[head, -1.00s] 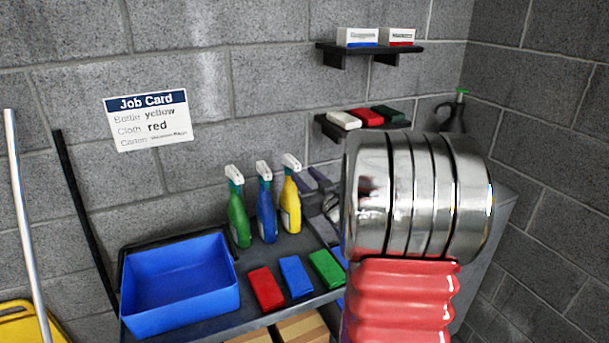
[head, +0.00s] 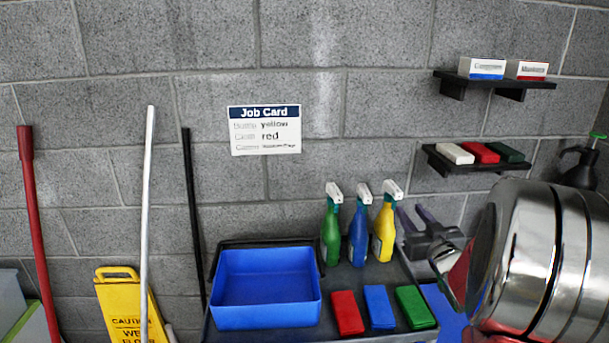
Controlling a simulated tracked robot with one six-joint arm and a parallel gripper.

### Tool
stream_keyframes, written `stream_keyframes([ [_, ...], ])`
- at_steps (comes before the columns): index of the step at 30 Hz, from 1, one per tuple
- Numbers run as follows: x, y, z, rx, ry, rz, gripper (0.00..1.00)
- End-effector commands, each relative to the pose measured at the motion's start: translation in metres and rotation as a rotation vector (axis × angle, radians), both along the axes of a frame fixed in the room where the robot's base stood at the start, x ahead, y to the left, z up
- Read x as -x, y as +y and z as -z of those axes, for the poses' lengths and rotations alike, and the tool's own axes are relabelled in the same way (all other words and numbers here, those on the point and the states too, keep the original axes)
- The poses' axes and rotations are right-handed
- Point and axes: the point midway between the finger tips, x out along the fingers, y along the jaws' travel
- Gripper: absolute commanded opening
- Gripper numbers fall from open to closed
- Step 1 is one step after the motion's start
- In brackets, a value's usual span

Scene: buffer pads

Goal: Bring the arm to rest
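My gripper (head: 416,214) is at the right of the head view, beside the yellow spray bottle (head: 384,228) and over the right end of the dark cart top (head: 268,335). Its two fingers point up and away from me and stand apart, with nothing seen between them. My large shiny arm links fill the lower right and hide part of the arm behind them. I cannot tell whether the gripper touches the bottle.
A blue bin (head: 268,312), green (head: 330,238) and blue (head: 359,236) bottles and red (head: 347,314), blue (head: 379,308) and green (head: 414,308) cloths are on the cart. Wall shelves (head: 478,163) hang right. A caution sign (head: 122,300) and poles stand left.

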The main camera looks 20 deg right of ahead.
Motion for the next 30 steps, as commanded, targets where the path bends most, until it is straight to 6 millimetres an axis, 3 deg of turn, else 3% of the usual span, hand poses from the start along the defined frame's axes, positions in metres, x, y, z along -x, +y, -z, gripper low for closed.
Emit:
stream_keyframes([
  [8,0.002,-0.007,0.014,0.009,0.059,0.027,0.33],
  [14,0.020,-0.030,0.060,-0.030,0.235,0.139,0.33],
  [19,0.049,-0.044,0.097,-0.083,0.406,0.248,0.33],
  [25,0.079,-0.033,0.119,-0.141,0.581,0.330,0.33],
  [30,0.101,-0.007,0.128,-0.191,0.719,0.365,0.33],
])
